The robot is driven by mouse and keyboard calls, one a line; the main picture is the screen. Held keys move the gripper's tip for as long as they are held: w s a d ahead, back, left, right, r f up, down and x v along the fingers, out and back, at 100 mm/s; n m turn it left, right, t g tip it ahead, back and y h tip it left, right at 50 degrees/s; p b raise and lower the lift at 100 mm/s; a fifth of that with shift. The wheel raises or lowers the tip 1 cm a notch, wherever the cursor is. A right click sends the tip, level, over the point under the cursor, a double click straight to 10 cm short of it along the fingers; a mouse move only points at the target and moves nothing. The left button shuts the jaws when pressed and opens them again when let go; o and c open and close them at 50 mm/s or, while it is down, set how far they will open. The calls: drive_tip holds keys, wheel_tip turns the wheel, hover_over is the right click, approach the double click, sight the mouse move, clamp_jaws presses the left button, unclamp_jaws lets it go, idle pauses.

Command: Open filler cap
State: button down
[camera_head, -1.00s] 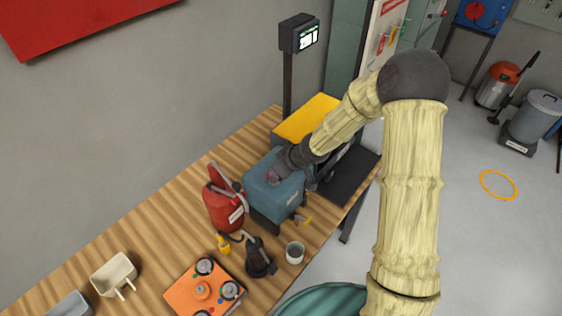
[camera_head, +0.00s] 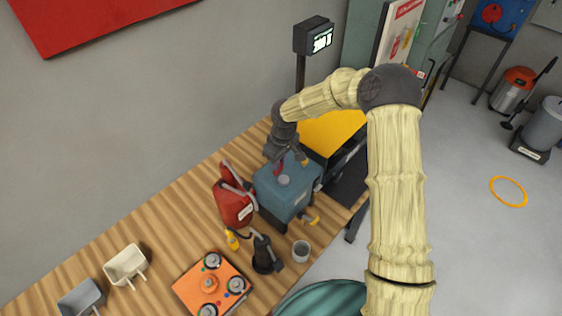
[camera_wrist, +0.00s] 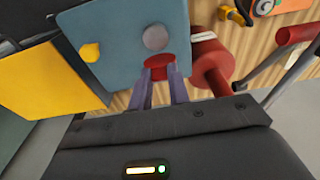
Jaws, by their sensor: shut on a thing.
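A blue-grey box (camera_head: 290,198) stands on the workbench, with a bare grey round filler mouth (camera_head: 283,180) on its top. It also fills the upper middle of the wrist view (camera_wrist: 125,22), where the filler mouth is a grey disc (camera_wrist: 156,38). My gripper (camera_wrist: 161,74) is shut on the red filler cap (camera_wrist: 160,66), which lies between its fingertips, apart from the mouth. In the head view my gripper (camera_head: 279,163) is at the far left edge of the box. How high the cap hangs is hard to tell.
A red can (camera_head: 232,205) stands close to the box's left. A yellow-topped unit (camera_head: 333,130) is behind right. A dark oil can (camera_head: 264,255), a grey cup (camera_head: 301,250) and an orange plate (camera_head: 211,285) are in front. A display post (camera_head: 301,75) rises behind.

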idle(0.4)
drive_tip(key=c, duration=1.3)
unclamp_jaws()
drive_tip(key=shift+f, duration=0.1)
drive_tip(key=r+b, duration=0.2)
drive_tip(key=r, duration=0.3)
drive_tip(key=d+r+b, duration=0.1)
drive_tip(key=r+b, duration=0.1)
drive_tip(key=r, duration=0.4)
drive_tip(key=s+r+b, duration=0.1)
drive_tip(key=r+b, duration=0.1)
drive_tip(key=r, duration=0.4)
drive_tip(key=shift+d+r, duration=0.15)
drive_tip(key=shift+r, duration=0.05)
drive_tip(key=s+d+f+m+b, duration=0.3)
drive_tip(key=s+d+f, duration=0.3)
drive_tip(key=s, duration=0.1)
drive_tip(key=s+d+f+m+t+b, duration=0.1)
drive_tip(key=s+d+f+m+b, duration=0.3)
drive_tip(key=s+d+f, duration=0.3)
drive_tip(key=s+d+f+m+h+b, duration=0.1)
drive_tip(key=s+d+f+m+b, duration=0.2)
drive_tip(key=s+d+f, duration=0.3)
drive_tip(key=shift+s+d+f+t, duration=0.1)
drive_tip(key=shift+s+f+t, duration=0.1)
drive_tip(key=shift+s, duration=0.3)
drive_tip(key=shift+s+d+f+t, duration=0.1)
drive_tip(key=shift+s+f+t, duration=0.1)
drive_tip(key=shift+s, duration=0.3)
